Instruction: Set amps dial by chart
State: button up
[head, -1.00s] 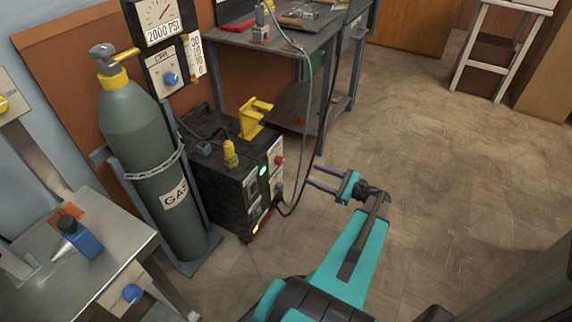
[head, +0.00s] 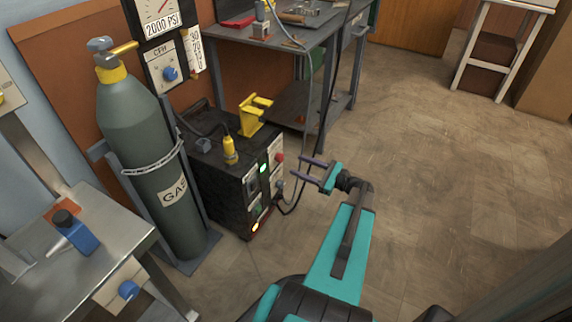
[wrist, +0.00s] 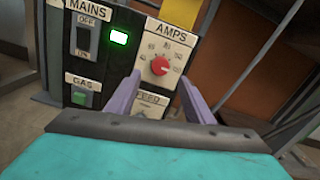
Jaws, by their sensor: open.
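The red amps dial (wrist: 159,65) sits under an AMPS label on the front panel of the black welder box (head: 222,185). In the wrist view its scale numbers are too small to read surely. The dial also shows in the head view (head: 279,158). My gripper (wrist: 162,92) is open and empty, its two purple fingers pointing at the panel below and around the dial's line, apart from it. In the head view my gripper (head: 308,170) is just right of the welder's front. No amps chart is readable in either view.
The panel also bears a mains switch (wrist: 88,38), a lit green lamp (wrist: 119,38), a green gas button (wrist: 80,98) and a partly hidden feed control. A black cable loops near my gripper. The gas cylinder (head: 145,130) stands left; open floor lies right.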

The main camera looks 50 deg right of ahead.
aim_at(282, 159)
jog(key=shift+b+x, duration=0.8)
jog(key=shift+x, duration=2.5)
